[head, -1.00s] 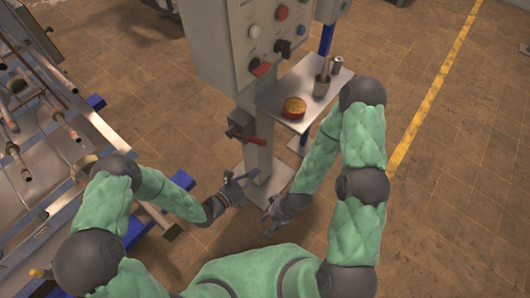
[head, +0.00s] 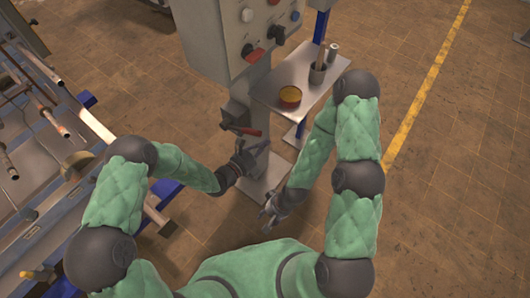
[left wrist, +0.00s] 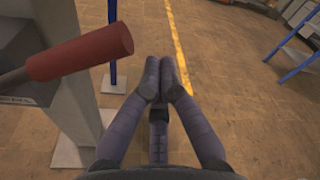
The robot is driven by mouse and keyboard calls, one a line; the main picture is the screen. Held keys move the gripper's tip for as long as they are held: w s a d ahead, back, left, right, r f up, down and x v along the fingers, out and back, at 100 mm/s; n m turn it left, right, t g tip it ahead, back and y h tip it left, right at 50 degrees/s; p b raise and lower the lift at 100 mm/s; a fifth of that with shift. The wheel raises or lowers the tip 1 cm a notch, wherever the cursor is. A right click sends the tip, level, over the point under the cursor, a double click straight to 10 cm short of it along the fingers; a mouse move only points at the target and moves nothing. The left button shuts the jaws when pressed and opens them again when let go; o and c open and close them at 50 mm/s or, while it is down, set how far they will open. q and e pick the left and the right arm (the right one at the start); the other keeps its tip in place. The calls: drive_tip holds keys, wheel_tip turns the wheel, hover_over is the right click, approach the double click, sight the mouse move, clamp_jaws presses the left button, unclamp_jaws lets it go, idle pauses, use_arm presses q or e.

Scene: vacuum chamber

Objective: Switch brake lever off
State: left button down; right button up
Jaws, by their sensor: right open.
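The brake lever (head: 246,131) has a red grip and sticks out to the right from a grey box on the post below the control panel. In the left wrist view its red grip (left wrist: 82,53) is large at the upper left, on a metal rod. My left gripper (head: 262,148) is just below and beside the lever, apart from it. Its fingertips (left wrist: 160,62) are together with nothing between them. My right gripper (head: 267,212) is open and empty, lower, near the post's base plate.
The grey control panel (head: 225,45) with knobs and buttons is above the lever. A small shelf (head: 300,70) to its right holds a round tin (head: 290,97) and a cup (head: 318,73). A metal frame with pipes (head: 60,150) stands at left. Floor at right is clear.

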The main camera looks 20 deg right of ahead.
use_arm(q)
drive_tip(key=shift+w+a+r, duration=0.2)
drive_tip(key=shift+a+r, duration=0.05)
drive_tip(key=shift+r, duration=0.1)
drive_tip(key=w+a+r+n+h+p, duration=0.1)
drive_tip(key=w+a+r+n+p, duration=0.9)
drive_tip(key=w+r, duration=0.4)
drive_tip(key=shift+w+a+r+h+p, duration=0.15)
drive_tip(key=shift+w+a+h+p, duration=0.4)
drive_tip(key=shift+a, duration=0.55)
drive_tip(key=shift+w+r, duration=0.1)
drive_tip(key=shift+w, duration=0.2)
drive_tip(key=shift+a, duration=0.1)
